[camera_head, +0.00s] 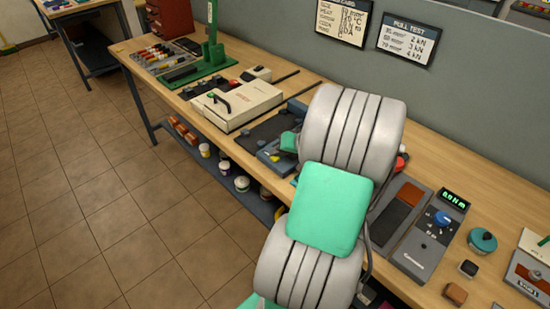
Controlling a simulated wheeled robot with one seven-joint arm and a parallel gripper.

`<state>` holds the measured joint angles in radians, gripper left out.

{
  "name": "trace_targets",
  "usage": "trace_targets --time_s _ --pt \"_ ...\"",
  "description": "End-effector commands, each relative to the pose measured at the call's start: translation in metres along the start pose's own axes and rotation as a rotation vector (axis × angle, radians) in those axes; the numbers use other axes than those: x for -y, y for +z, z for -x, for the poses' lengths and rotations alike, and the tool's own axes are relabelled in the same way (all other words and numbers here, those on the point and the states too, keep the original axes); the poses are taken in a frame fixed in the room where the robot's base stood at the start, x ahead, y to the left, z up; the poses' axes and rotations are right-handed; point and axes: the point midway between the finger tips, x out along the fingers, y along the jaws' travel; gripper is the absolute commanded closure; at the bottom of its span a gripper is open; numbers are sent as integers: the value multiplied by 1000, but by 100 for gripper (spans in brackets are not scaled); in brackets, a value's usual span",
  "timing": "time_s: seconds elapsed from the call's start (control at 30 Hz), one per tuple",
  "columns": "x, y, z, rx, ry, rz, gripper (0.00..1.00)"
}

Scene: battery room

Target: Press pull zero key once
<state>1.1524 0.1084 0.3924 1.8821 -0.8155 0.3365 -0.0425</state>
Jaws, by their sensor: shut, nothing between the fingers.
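I cannot make out a key labelled pull zero. A grey instrument (418,255) with a lit green display (455,199) and a blue knob (441,219) stands on the bench right of my arm; its small markings are too small to read. A blue-grey device (268,158) with a dark knob sits left of my arm, partly covered by it. My white and green arm (330,210) fills the middle of the view. My gripper's fingers do not show; the arm hides whatever is directly behind it.
The wooden bench (480,195) runs diagonally across. A cream machine (237,103), green press stand (211,60) and tool tray (158,58) stand to the left. A teal round part (482,240) and small blocks lie right. Wall signs (408,40) hang behind.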

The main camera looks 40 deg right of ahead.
Motion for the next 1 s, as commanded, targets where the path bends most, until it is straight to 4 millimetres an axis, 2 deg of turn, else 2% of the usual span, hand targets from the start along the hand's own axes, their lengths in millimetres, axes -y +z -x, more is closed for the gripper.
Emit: trace_targets --time_s 0.77,1.0 --pt "-3 4 -4 1 0 -1 100" --pt "2 -2 3 0 0 0 100"
